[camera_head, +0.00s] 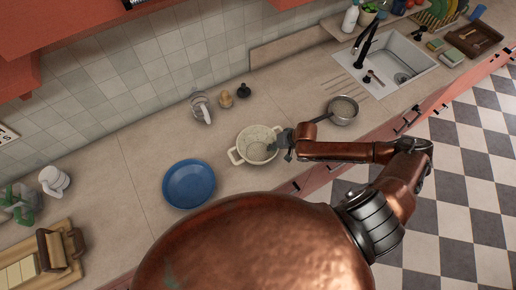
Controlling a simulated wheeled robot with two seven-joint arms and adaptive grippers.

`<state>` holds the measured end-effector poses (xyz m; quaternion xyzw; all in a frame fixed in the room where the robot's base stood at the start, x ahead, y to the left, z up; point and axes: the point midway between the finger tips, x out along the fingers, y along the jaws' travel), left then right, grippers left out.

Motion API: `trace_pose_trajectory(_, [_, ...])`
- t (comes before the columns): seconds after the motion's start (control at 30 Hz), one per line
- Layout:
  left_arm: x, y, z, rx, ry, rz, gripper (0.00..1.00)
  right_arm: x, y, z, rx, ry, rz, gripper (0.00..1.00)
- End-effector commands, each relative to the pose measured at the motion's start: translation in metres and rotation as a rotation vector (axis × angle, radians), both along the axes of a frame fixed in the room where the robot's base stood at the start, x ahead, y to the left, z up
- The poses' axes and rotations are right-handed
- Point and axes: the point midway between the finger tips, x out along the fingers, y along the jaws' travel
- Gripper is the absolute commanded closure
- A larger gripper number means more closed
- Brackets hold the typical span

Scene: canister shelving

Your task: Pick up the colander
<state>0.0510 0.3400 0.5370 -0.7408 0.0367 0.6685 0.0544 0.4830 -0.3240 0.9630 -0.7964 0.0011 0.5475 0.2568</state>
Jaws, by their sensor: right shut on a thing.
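The colander (247,157) is cream, round and two-handled, and it is on the beige counter in the middle of the head view. My right gripper (275,146) is at its right side and shut on its rim or right handle; the fingers hide that part. The colander looks upright. I cannot tell whether its base touches the counter. My left gripper is not in view.
A blue plate (189,184) lies left of the colander. A metal saucepan (343,111) stands to the right, before the sink (397,62). A glass-like jar (201,108) and two small shakers stand behind, near the tiled wall. Counter between plate and wall is clear.

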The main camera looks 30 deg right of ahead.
Motion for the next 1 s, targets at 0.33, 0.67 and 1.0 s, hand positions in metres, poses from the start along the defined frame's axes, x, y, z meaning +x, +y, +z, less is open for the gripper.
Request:
trace_pose_trajectory(0.33, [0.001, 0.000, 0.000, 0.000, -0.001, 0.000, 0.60, 0.002, 0.001, 0.002, 0.002, -0.005, 0.001, 1.00])
trace_pose_trajectory(0.67, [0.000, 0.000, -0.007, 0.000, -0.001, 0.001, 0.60, 0.002, 0.000, 0.017, 0.002, -0.006, 0.001, 1.00])
trace_pose_trajectory(1.0, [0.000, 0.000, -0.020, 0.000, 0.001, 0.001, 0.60, -0.052, -0.015, 0.093, -0.005, 0.000, 0.003, 1.00])
